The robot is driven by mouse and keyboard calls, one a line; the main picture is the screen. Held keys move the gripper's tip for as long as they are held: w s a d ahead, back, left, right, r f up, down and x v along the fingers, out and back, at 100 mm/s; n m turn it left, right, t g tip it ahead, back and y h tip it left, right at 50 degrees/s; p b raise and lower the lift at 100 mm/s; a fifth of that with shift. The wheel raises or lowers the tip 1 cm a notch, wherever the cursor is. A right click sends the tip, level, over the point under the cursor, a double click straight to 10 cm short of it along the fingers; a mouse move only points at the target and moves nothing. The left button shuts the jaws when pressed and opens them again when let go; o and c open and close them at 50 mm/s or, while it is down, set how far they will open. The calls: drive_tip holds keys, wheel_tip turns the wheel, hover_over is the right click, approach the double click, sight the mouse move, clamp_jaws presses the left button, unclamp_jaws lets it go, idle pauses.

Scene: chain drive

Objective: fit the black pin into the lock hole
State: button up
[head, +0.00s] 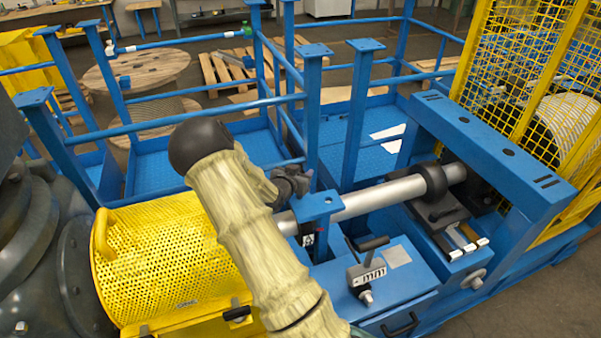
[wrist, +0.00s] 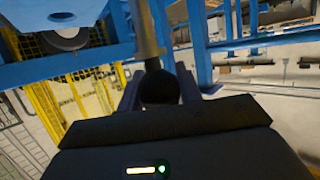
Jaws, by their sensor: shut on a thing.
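My gripper (head: 291,184) is beside the top of a short blue post with a flat blue head (head: 316,204), next to the silver shaft (head: 375,197). In the wrist view my gripper (wrist: 160,90) is shut on a round black knob (wrist: 160,88), which I take to be the end of the black pin. The fingers stand on either side of it. In the head view I cannot make out the pin apart from the dark gripper. The lock hole cannot be picked out in either view, so I cannot tell whether the pin is in it.
A yellow perforated guard (head: 165,250) is at the left, under my arm. A blue box with a lever (head: 367,272) stands in front of the shaft. A blue beam (head: 490,150) and a yellow mesh cage (head: 530,80) are at the right. Blue rails (head: 180,120) rise behind.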

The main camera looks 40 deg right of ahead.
drive_tip(key=shift+f+b, duration=1)
drive_tip(key=shift+f, duration=0.25)
drive_tip(key=shift+s+f, duration=0.1)
drive_tip(key=shift+f, duration=0.1)
drive_tip(key=shift+f+b, duration=1.35)
drive_tip(key=shift+f, duration=0.1)
drive_tip(key=o, duration=1.1)
drive_tip(key=shift+o, duration=0.2)
drive_tip(key=shift+a, duration=0.1)
drive_tip(key=b+v, duration=0.1)
drive_tip(key=v, duration=1.6)
drive_tip(key=shift+r, duration=0.2)
